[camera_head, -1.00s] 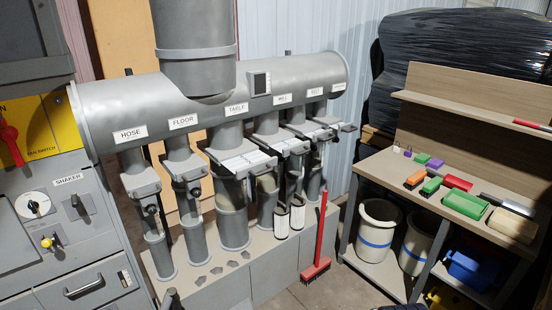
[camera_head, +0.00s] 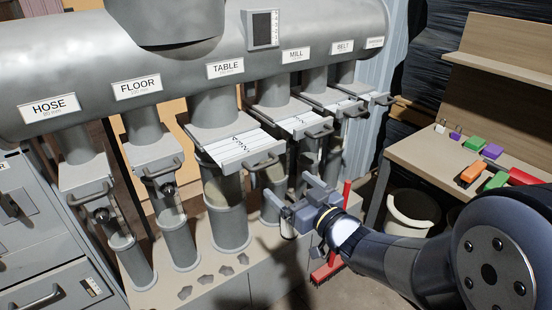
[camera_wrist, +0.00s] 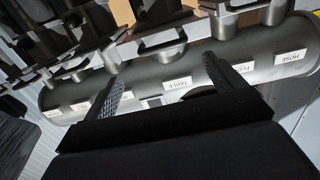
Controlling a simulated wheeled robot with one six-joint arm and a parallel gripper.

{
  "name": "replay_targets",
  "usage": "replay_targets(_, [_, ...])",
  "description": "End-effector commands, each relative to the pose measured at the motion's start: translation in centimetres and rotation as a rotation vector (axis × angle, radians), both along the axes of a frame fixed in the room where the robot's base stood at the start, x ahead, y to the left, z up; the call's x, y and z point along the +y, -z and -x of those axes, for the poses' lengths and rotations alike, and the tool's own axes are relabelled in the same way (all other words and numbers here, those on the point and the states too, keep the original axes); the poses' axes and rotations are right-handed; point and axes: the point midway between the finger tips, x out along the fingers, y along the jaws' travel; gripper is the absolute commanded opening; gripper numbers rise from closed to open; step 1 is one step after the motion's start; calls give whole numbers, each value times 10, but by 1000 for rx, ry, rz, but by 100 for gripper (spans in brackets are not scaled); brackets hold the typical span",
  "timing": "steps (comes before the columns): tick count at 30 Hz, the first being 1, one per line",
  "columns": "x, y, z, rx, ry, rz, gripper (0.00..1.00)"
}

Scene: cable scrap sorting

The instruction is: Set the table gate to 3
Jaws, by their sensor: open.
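The table gate (camera_head: 240,148) is a flat slide plate below the TABLE label (camera_head: 225,68). It sticks out of its pipe toward me, with scale marks and numbers on top, too small to read surely. Its handle (camera_head: 262,165) is at the front end. My gripper (camera_head: 288,190) is open and empty, below and to the right of that handle and apart from it. In the wrist view, two spread fingers (camera_wrist: 165,78) frame the upside-down TABLE label (camera_wrist: 178,83).
The floor gate (camera_head: 155,155) and hose gate (camera_head: 85,178) stand to the left, the mill gate (camera_head: 305,122) and belt gate (camera_head: 338,103) to the right. A red broom (camera_head: 330,268) stands behind my arm. A workbench (camera_head: 425,155) with coloured blocks is at right.

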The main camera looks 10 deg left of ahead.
Motion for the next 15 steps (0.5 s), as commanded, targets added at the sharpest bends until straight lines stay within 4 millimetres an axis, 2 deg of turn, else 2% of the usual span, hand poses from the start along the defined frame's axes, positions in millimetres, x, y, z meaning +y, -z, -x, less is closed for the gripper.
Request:
replay_targets(5, [13,-1,-6,-6,-16,-8,89])
replay_targets(15, [60,-1,-47,-6,-15,-7,89])
